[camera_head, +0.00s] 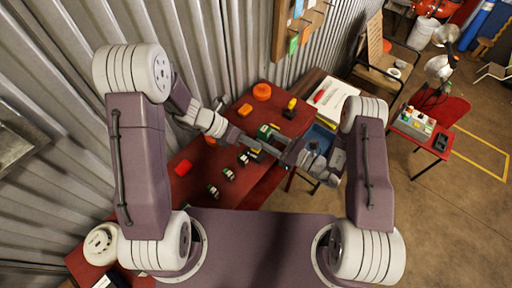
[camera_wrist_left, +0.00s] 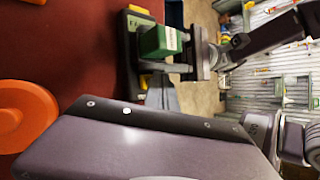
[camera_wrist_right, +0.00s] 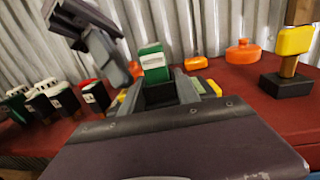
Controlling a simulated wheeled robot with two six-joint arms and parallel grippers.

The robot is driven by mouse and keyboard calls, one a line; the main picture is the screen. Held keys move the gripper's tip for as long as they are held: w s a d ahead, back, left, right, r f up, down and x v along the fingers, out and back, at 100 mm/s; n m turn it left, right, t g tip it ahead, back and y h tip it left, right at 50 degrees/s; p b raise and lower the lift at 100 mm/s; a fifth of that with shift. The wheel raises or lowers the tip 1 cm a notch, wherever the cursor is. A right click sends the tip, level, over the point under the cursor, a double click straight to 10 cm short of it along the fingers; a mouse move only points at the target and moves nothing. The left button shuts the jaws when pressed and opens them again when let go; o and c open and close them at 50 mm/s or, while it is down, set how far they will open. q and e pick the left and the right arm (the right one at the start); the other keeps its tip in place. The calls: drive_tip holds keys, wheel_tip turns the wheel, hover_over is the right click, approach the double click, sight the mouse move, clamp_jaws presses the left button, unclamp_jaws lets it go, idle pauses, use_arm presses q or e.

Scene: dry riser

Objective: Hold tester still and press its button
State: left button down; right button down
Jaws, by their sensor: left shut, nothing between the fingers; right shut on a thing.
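The tester, a small green box with a pale label, is held in my right gripper. It shows in the right wrist view (camera_wrist_right: 152,60), the head view (camera_head: 265,131) and the left wrist view (camera_wrist_left: 160,41). My right gripper (camera_wrist_right: 168,92) is shut on its lower part, above the red bench. My left gripper (camera_head: 243,138) is shut and empty, close beside the tester on its left. It also shows in the right wrist view (camera_wrist_right: 118,68), tilted down and apart from the tester there. I cannot make out the tester's button.
The red bench (camera_head: 190,157) carries several small dark-and-white blocks (camera_wrist_right: 60,93) in a row. Orange pieces (camera_wrist_right: 242,52) and a yellow-topped black stand (camera_wrist_right: 292,60) sit behind. A blue tray (camera_head: 320,137) lies to the right. Corrugated wall (camera_head: 215,45) bounds the back.

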use_arm(q)
drive_tip(key=shift+r, duration=0.7)
use_arm(e)
drive_tip(key=shift+s, duration=0.1)
use_arm(q)
drive_tip(key=shift+w+r, duration=0.1)
drive_tip(key=shift+r, duration=2.4)
use_arm(e)
drive_tip(key=c, duration=0.8)
unclamp_jaws()
